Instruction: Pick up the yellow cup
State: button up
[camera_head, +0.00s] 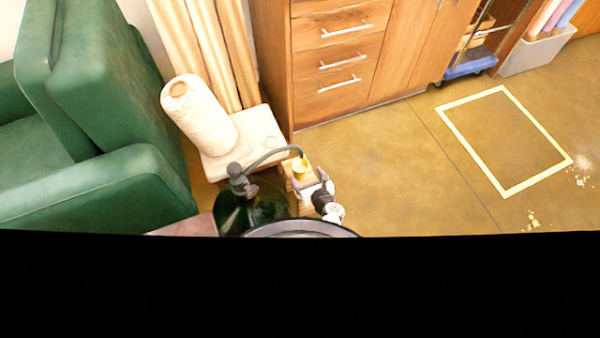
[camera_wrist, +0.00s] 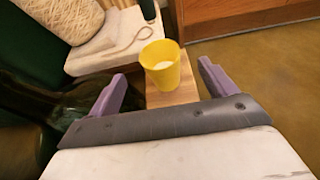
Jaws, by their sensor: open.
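The yellow cup (camera_wrist: 160,68) stands upright on a small wooden surface (camera_wrist: 172,95) in the wrist view, with something pale inside it. In the head view the yellow cup (camera_head: 300,169) is small, near the lower middle, by a curved grey tube. My gripper (camera_wrist: 161,84) is open, its two purple fingers spread to the left and right of the cup in the picture. The cup lies a little beyond the fingertips, and I see no contact. My gripper (camera_head: 318,192) also shows in the head view, just below the cup.
A dark green glass vessel (camera_head: 240,212) with the curved tube stands close left of the cup. A twine spool (camera_head: 200,115) sits on a pale block behind. A green armchair (camera_head: 90,130) is at left, wooden drawers (camera_head: 335,60) behind. Open floor lies right.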

jog(key=x, duration=0.2)
jog(key=shift+w+a+f+b, duration=0.1)
jog(key=shift+w+f+b, duration=0.05)
jog(key=shift+w+b, duration=0.2)
jog(key=b+x, duration=0.1)
jog(key=x, duration=0.1)
jog(key=b+x, duration=0.2)
jog(key=shift+a+f, duration=0.1)
jog(key=shift+f, duration=0.35)
jog(key=shift+w+a+b, duration=0.15)
jog(key=shift+w+b, duration=0.15)
jog(key=shift+b, duration=0.05)
jog(key=shift+r, duration=0.1)
jog(key=c, duration=1.2)
jog(key=shift+r, duration=0.2)
